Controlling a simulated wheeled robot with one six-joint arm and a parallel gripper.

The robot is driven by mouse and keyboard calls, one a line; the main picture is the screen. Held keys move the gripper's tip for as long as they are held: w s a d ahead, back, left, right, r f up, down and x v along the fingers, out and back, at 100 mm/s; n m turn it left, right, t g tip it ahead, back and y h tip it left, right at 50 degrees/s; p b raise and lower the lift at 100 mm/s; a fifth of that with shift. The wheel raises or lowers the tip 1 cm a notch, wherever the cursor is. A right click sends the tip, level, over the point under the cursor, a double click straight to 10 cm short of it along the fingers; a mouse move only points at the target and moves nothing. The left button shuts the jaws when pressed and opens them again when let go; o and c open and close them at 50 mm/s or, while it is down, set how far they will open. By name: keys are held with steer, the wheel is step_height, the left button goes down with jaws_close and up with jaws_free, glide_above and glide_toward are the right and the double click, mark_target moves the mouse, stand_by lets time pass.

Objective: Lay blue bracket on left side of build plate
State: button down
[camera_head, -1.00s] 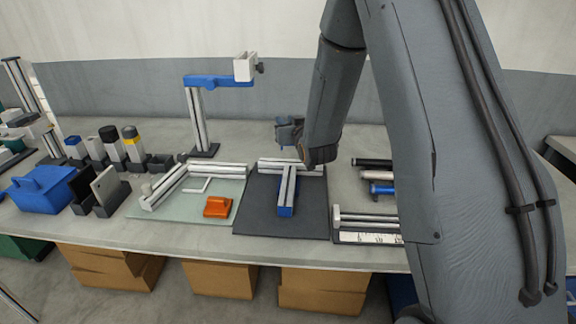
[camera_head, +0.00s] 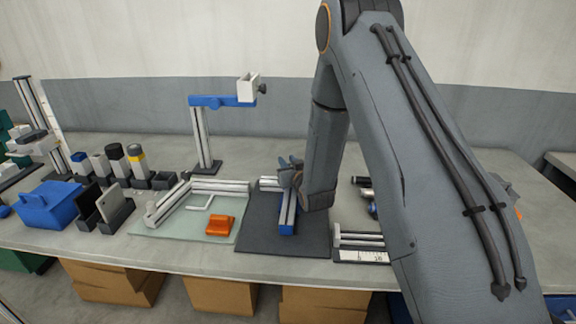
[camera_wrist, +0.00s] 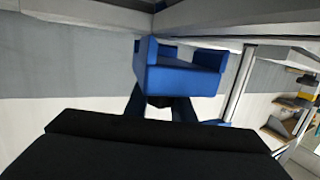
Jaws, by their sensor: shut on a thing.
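A blue U-shaped bracket (camera_wrist: 180,72) fills the upper middle of the wrist view. My gripper (camera_wrist: 160,108) is shut on it, with its dark fingers partly hidden behind the bracket. In the head view, my gripper (camera_head: 290,168) is over the back part of a dark plate, near its metal rails (camera_head: 288,205); the bracket is not clear there. A pale plate (camera_head: 170,230) lies to the left with rails along its back and left edges. I cannot tell from the pictures which plate is the build plate.
An orange block (camera_head: 220,225) and a white bent key (camera_head: 199,203) lie on the pale plate. The dark plate (camera_head: 262,238) has a blue end piece (camera_head: 287,230) at the near rail end. A blue box (camera_head: 48,205) and black holders (camera_head: 115,208) stand left. A post with a blue arm (camera_head: 222,101) rises behind.

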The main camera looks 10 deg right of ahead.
steer(key=shift+s+f, duration=0.15)
steer(key=shift+f, duration=0.95)
steer(key=c, duration=1.7)
jaws_free()
steer(key=shift+d+f, duration=0.1)
steer(key=shift+o, duration=0.9)
steer(key=shift+r, duration=0.25)
